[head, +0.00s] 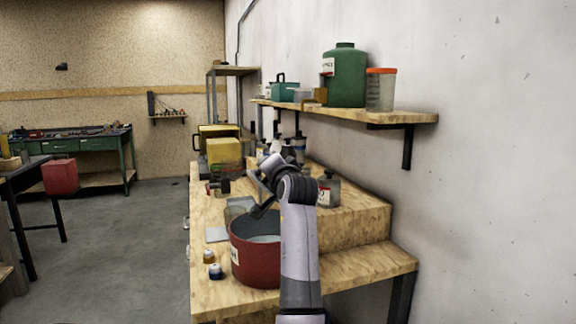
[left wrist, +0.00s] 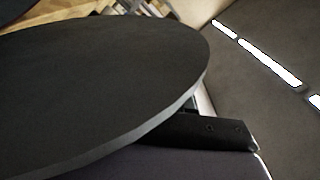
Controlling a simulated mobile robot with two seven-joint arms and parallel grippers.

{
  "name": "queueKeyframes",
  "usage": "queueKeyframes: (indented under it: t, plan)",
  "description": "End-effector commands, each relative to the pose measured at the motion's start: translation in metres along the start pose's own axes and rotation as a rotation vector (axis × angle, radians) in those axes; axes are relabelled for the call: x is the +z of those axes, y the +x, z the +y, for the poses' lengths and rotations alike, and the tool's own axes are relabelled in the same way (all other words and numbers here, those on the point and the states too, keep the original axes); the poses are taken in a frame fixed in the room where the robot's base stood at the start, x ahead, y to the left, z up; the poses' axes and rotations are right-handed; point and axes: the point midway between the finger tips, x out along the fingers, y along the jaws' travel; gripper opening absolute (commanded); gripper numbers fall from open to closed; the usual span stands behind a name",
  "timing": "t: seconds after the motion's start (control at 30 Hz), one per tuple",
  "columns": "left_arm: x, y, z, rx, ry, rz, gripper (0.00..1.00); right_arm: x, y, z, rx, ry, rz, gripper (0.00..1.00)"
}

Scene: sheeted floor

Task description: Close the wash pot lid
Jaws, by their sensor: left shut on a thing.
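The wash pot (head: 256,262) is a red round pot on the wooden bench, with its top open and a pale grey inside showing. The lid (left wrist: 100,80) is a dark round disc that fills much of the left wrist view. It lies close to the camera, with its thin grey edge toward me. My left gripper (head: 262,205) is over the pot's back rim in the head view and is shut on the lid. One dark finger (left wrist: 205,132) shows under the lid's edge. The grip point is hidden, and the lid is hard to make out in the head view. My right gripper is out of view.
Two small jars (head: 215,271) stand left of the pot near the bench edge. Behind it are a clear container (head: 238,206) and a yellow box (head: 224,150). A bottle (head: 329,190) stands on the raised step at right. A wall shelf (head: 400,117) hangs above.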

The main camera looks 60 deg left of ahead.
Motion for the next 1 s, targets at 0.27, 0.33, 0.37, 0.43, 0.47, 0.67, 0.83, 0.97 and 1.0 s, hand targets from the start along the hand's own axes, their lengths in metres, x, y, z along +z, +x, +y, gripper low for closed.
queueKeyframes:
  t: [0.27, 0.33, 0.37, 0.43, 0.47, 0.67, 0.83, 0.97, 1.0]
  plan:
    - [0.051, 0.001, 0.000, -0.014, -0.265, -0.003, 0.00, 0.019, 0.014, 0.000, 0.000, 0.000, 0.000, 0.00]
    - [0.062, 0.001, 0.003, -0.014, -0.330, -0.003, 0.00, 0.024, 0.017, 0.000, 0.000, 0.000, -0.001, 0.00]
    - [0.066, 0.001, 0.004, -0.014, -0.357, -0.003, 0.00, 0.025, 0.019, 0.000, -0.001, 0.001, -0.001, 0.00]
    - [0.077, 0.001, 0.008, -0.013, -0.418, -0.004, 0.00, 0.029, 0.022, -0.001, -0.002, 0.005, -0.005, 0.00]
    - [0.081, 0.001, 0.009, -0.013, -0.444, -0.003, 0.00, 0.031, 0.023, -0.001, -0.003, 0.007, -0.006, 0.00]
    - [0.103, 0.001, 0.019, -0.013, -0.592, -0.004, 0.00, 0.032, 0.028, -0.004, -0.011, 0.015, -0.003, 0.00]
    - [0.116, 0.001, 0.027, -0.012, -0.681, -0.003, 0.00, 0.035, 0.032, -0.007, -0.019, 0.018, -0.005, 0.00]
    - [0.122, 0.001, 0.031, -0.012, -0.725, -0.003, 0.00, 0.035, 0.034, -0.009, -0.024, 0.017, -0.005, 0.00]
    - [0.123, 0.001, 0.032, -0.012, -0.736, -0.003, 0.00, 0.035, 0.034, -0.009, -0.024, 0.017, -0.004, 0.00]
